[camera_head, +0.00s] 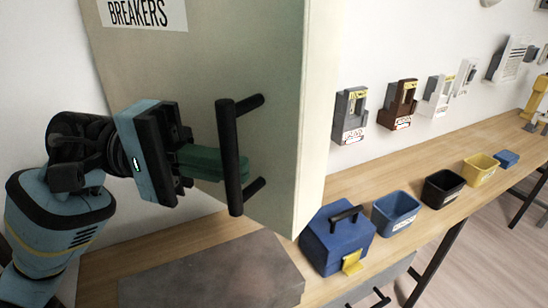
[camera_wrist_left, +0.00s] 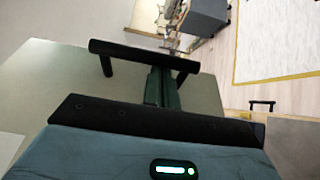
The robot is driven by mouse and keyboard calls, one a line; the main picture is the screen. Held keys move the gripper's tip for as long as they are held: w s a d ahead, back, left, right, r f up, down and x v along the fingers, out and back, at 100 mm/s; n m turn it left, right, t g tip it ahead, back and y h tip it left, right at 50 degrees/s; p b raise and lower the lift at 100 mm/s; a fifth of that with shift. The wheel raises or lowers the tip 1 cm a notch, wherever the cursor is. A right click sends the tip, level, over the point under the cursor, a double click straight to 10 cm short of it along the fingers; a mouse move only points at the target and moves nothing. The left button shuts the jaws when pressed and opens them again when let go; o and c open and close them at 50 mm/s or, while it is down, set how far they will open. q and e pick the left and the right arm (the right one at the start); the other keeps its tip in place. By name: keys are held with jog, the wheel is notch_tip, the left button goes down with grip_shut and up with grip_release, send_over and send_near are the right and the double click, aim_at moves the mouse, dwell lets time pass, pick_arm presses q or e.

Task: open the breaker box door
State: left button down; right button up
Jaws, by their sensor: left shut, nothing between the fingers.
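The breaker box door (camera_head: 180,70) is a pale panel with a "BREAKERS" label at its top left. Its black bar handle (camera_head: 229,155) stands upright on two posts. My left gripper (camera_head: 245,168) comes in from the left with its green fingers shut and empty. The fingers pass behind the handle bar, between bar and door, and their tips show just past it. In the left wrist view the handle (camera_wrist_left: 125,53) crosses over the fingers (camera_wrist_left: 160,88). Whether they touch the bar I cannot tell. No gap shows at the door's edge. My right gripper is out of view.
A wooden workbench (camera_head: 375,180) runs below and to the right. A blue toolbox (camera_head: 325,250) stands on it close to the box. Several bins, such as a blue one (camera_head: 396,212), line the bench. A grey-brown slab (camera_head: 215,275) lies beneath the gripper. Wall switches (camera_head: 350,115) hang behind.

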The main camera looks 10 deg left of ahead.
pick_arm(q)
jog(key=s+a+m+g+y+b, duration=0.2)
jog(key=s+a+m+g+b, duration=0.3)
jog(key=s+a, duration=0.4)
jog(key=shift+a+g+y+b, duration=0.5)
jog(key=shift+a+g, duration=0.9)
jog(key=shift+a, duration=1.1)
jog(key=b+v, duration=0.1)
jog(key=v, duration=0.7)
jog(key=shift+d, duration=0.1)
